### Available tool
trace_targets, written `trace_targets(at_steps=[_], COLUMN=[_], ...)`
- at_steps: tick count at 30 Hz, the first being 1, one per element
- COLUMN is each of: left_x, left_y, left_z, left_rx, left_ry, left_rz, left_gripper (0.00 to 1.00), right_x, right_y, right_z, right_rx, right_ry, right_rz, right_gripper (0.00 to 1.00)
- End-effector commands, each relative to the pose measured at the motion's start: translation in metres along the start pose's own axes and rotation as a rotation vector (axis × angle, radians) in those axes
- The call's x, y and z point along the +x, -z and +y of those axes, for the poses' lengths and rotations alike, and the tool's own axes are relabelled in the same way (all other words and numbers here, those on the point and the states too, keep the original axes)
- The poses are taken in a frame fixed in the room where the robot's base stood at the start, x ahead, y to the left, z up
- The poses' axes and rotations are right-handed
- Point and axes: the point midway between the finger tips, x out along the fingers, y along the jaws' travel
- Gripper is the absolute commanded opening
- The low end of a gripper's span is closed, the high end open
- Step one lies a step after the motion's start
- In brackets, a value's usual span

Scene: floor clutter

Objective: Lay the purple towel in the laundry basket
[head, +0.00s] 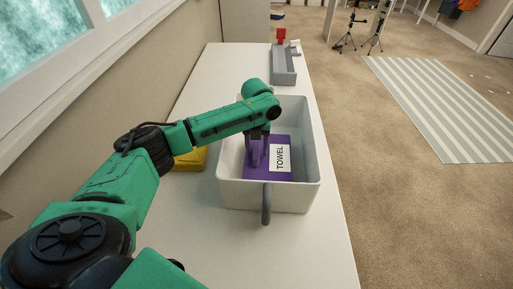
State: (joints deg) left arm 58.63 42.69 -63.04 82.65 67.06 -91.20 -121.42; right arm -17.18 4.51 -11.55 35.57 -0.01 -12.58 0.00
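The purple towel (283,173), a flat piece with a white "TOWEL" label, lies inside the laundry basket, on or close to its floor. The basket (244,195) is a light grey open bin with a darker handle at its near side, standing on the white counter. My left arm comes over the basket's left wall. My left gripper (259,158) points down inside the basket at the towel's left part, touching it or just above it. I cannot tell whether its fingers are apart or closed on the towel. My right gripper is not in view.
A yellow object (190,160) stands left of the basket, partly hidden by my arm. A grey tray (284,78) lies farther back on the counter (215,75), with a red item (281,36) behind it. The counter's near right part is clear. A window wall borders the left.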

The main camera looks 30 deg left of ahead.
Motion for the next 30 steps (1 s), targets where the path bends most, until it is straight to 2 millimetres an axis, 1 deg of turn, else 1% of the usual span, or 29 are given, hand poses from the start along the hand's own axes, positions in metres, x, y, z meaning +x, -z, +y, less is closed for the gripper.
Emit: trace_targets(at_steps=[8, 11, 14, 21, 24, 27, 30], left_x=[-0.001, -0.006, -0.023, -0.088, -0.108, -0.119, -0.122], left_y=[0.0, 0.0, -0.001, -0.001, -0.001, -0.001, 0.0], left_z=[0.0, 0.0, 0.0, -0.001, -0.001, -0.001, 0.0], left_rx=[0.0, 0.0, 0.0, -0.001, -0.001, 0.0, 0.0], left_ry=[0.0, 0.0, 0.002, 0.003, 0.002, 0.001, 0.0], left_rz=[0.0, 0.0, -0.003, -0.003, -0.002, 0.0, 0.002], left_gripper=[0.59, 0.59, 0.59, 0.59, 0.59, 0.59, 0.59], right_x=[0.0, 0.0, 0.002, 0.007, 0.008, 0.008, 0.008], right_y=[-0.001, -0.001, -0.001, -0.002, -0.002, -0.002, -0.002], right_z=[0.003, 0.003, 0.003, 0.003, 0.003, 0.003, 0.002], right_rx=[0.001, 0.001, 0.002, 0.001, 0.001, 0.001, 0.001], right_ry=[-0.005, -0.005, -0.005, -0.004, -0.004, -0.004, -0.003], right_rz=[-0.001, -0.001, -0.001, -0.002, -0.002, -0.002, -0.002], right_gripper=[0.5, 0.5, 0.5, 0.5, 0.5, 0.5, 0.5])
